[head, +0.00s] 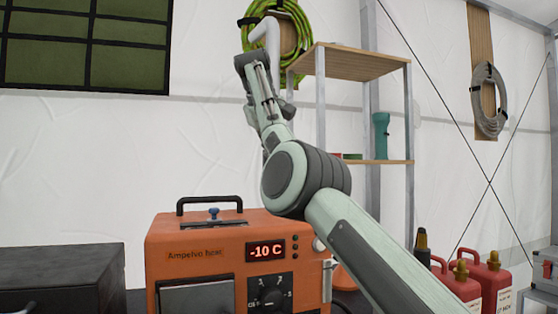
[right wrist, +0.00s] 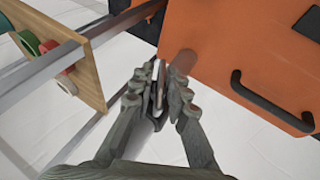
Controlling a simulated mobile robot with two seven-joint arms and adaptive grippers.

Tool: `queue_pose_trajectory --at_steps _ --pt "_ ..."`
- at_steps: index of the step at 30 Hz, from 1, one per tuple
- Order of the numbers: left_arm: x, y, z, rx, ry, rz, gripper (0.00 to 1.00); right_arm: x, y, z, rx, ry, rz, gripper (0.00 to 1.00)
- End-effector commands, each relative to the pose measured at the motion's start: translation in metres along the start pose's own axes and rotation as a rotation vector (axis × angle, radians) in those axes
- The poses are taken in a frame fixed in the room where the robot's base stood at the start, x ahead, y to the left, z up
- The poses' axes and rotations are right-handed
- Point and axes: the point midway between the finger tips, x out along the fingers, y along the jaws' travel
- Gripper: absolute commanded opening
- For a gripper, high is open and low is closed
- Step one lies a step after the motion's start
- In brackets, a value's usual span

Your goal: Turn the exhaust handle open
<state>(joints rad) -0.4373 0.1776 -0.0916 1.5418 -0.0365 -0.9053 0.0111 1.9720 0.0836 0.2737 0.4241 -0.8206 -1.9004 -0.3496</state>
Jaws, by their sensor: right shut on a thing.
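A pale grey exhaust pipe (head: 270,38) with a bent top rises behind the orange heater (head: 205,250). My right gripper (head: 252,62) is raised high above the heater, with its fingertips at the pipe just below the bend. In the right wrist view my right gripper (right wrist: 158,78) is shut on a thin pale piece (right wrist: 153,84), which looks like the exhaust handle. The fingers cover most of it, so its angle is hard to tell. The heater also shows in the right wrist view (right wrist: 225,50). My left gripper is not in view.
A wooden-topped metal shelf (head: 350,62) stands close to the right of the gripper. A green hose coil (head: 300,20) hangs on the wall behind. A black case (head: 60,280) is left of the heater, and red canisters (head: 490,275) are at the right.

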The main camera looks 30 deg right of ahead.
Motion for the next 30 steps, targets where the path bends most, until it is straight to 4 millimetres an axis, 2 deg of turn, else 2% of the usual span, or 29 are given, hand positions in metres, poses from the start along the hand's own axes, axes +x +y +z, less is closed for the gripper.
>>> queue_pose_trajectory --at_steps 6,13,30 --pt "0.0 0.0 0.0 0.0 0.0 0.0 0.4 -0.0006 0.0017 0.0002 0.06 0.0 -0.147 0.0" --pt "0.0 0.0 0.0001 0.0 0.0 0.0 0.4 -0.002 0.0013 -0.0009 0.097 0.009 -0.24 0.0" --pt "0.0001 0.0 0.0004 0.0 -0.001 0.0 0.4 -0.0001 -0.0008 0.0014 0.123 0.004 -0.294 0.0"
